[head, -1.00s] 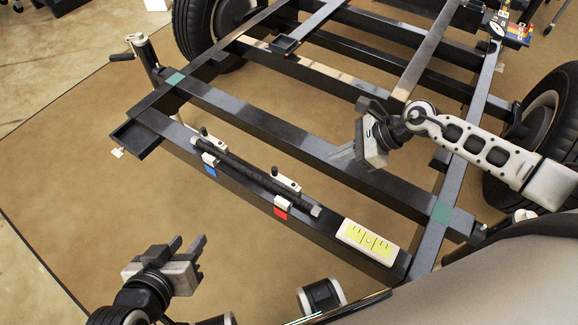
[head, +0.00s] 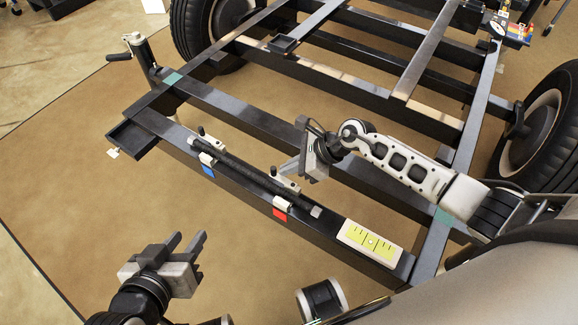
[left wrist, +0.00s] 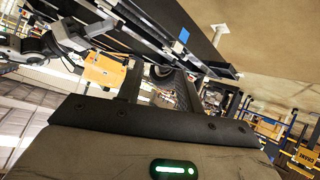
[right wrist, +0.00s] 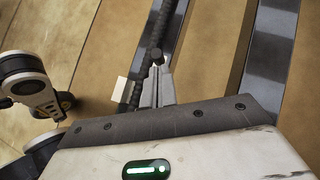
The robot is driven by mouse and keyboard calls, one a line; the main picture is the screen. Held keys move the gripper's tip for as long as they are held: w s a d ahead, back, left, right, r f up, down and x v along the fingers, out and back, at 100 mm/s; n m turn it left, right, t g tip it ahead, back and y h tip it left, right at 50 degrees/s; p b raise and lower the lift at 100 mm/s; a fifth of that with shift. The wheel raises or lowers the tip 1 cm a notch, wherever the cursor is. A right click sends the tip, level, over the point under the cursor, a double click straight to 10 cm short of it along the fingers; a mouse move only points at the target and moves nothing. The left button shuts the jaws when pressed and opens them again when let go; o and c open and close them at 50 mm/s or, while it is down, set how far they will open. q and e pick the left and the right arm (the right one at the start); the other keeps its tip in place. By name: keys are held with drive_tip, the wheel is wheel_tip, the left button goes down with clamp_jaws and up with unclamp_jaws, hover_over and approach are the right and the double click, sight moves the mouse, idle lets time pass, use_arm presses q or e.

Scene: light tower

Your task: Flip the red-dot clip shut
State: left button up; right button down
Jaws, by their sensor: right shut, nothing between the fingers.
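The red-dot clip (head: 281,205) is a small white clip on the black front beam, above a red square (head: 280,214). A black cable or rod (head: 245,178) lies along the beam through it. The clip's white rear part with a dark knob (head: 273,171) stands behind the rod; I cannot tell its exact angle. My right gripper (head: 283,172) is shut and empty, its tips close to that knob. In the right wrist view the shut fingers (right wrist: 156,88) point at a dark knob (right wrist: 155,55); contact is unclear. My left gripper (head: 188,246) is open and empty, low at left.
A similar clip (head: 206,158) with a blue square (head: 208,170) sits further left on the beam. A white box with a yellow-green face (head: 369,241) is at the beam's right. The frame's cross beams and wheels lie behind.

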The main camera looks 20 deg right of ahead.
use_arm(q)
drive_tip(key=shift+s+f, duration=0.1)
drive_tip(key=shift+f, duration=0.1)
use_arm(e)
drive_tip(key=shift+f+b, duration=0.15)
drive_tip(key=shift+b, duration=0.35)
drive_tip(key=shift+a+n+g, duration=0.15)
drive_tip(key=shift+n+g, duration=0.15)
drive_tip(key=shift+n, duration=0.1)
use_arm(q)
drive_tip(key=shift+w+r+t+b, duration=0.3)
drive_tip(key=shift+r+t+b, duration=0.2)
drive_tip(key=shift+r+b, duration=0.1)
